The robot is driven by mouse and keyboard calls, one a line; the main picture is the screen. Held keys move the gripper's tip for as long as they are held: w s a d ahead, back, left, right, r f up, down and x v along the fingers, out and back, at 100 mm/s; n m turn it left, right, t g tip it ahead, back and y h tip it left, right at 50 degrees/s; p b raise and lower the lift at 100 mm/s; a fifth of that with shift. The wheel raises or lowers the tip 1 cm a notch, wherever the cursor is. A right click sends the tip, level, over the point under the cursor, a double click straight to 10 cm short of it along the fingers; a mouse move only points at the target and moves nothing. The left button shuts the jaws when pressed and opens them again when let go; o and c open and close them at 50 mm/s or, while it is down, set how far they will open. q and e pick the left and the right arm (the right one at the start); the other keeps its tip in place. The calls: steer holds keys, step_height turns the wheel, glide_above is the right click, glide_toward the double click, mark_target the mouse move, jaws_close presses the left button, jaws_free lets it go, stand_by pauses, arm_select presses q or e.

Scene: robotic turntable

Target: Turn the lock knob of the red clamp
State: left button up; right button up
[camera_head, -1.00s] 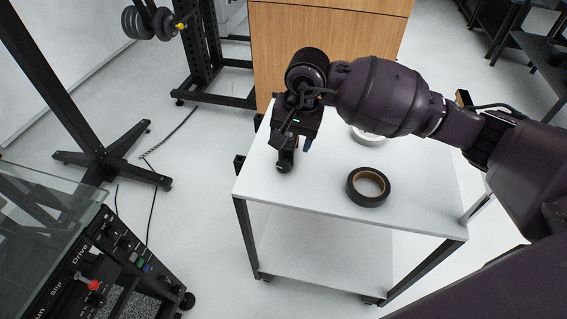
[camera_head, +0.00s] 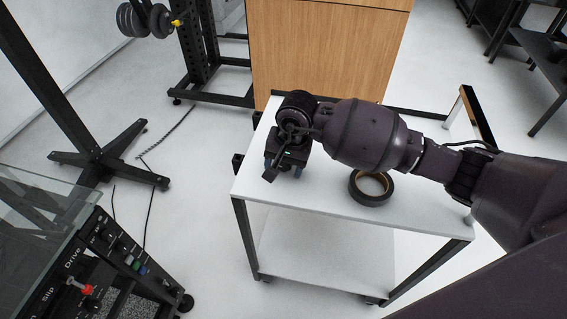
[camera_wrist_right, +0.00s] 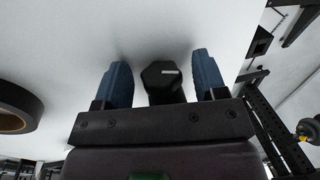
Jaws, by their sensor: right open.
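My right gripper (camera_head: 283,170) points down over the left part of the white cart top. Its two blue fingers are apart in the right wrist view (camera_wrist_right: 161,75). Between them is a black, many-sided knob-like end (camera_wrist_right: 165,80) with a small white mark; gaps show on both sides, so the fingers do not appear to touch it. I cannot tell for sure that it is the clamp's lock knob. No red part of a clamp shows on the cart; my gripper and wrist cover that spot in the head view. My left gripper is not in view.
A black tape roll (camera_head: 370,188) lies on the white cart (camera_head: 330,200), right of my gripper and below my forearm. A wooden cabinet (camera_head: 325,50) stands behind the cart. A control panel with a red knob (camera_head: 87,289) is at lower left. The cart's front is clear.

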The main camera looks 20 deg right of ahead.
steer(key=shift+c, duration=0.3)
steer(key=c, duration=0.9)
steer(key=shift+o, duration=0.2)
steer(key=shift+g+h, duration=0.3)
steer(key=shift+h, duration=0.3)
steer(key=shift+a+g+h, duration=0.1)
steer(key=shift+g+h, duration=0.3)
steer(key=shift+h, duration=0.1)
steer(key=o, duration=0.9)
